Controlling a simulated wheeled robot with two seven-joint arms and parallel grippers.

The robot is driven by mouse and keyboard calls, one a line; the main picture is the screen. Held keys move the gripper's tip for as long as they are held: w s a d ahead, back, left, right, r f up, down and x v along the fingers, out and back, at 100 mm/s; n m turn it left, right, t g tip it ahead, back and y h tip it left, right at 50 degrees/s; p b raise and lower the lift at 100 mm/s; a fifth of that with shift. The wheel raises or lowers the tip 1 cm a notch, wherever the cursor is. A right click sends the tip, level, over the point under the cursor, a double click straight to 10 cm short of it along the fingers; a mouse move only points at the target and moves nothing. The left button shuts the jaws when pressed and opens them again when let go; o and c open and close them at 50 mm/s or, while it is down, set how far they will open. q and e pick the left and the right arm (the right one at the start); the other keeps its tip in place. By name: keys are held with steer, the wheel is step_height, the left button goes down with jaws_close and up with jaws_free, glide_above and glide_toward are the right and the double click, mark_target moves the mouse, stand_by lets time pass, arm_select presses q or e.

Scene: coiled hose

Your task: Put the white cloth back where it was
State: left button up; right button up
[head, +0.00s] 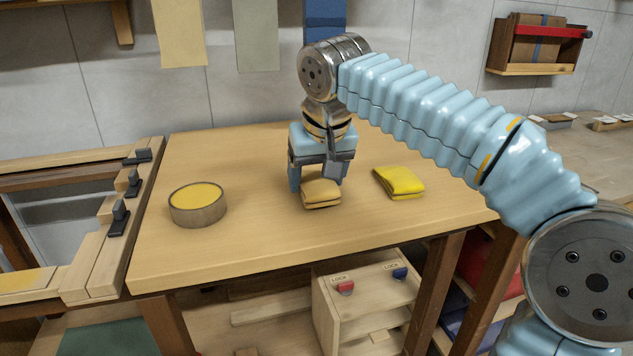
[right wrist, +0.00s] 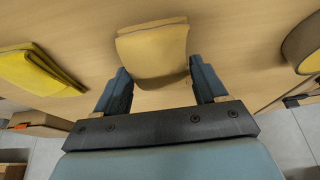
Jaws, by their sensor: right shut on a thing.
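A folded pale tan cloth (head: 321,195) is at the middle of the wooden table, and no plainly white cloth shows. My right gripper (head: 316,178) comes down over it from above and is shut on it. In the right wrist view the cloth (right wrist: 154,50) sits between the two blue fingers (right wrist: 163,85). I cannot tell whether its underside touches the table. A folded yellow cloth (head: 399,182) lies apart to the right; it also shows in the right wrist view (right wrist: 37,68). My left gripper is not in view.
A round bowl (head: 198,207) with a yellow inside stands on the table (head: 250,245) at the left. A wooden frame with dark clamps (head: 119,218) borders the left edge. A small cabinet with red and blue knobs (head: 368,300) is below the front edge. Table around the cloth is clear.

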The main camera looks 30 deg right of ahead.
steer(key=shift+f, duration=0.35)
steer(key=shift+f, duration=0.15)
steer(key=o, duration=0.9)
steer(key=shift+o, duration=0.2)
steer(key=shift+s+r, duration=0.1)
steer(key=shift+r, duration=0.45)
steer(key=p+v, duration=0.2)
steer(key=v, duration=0.9)
steer(key=shift+p, duration=0.3)
steer(key=shift+s+r, duration=0.1)
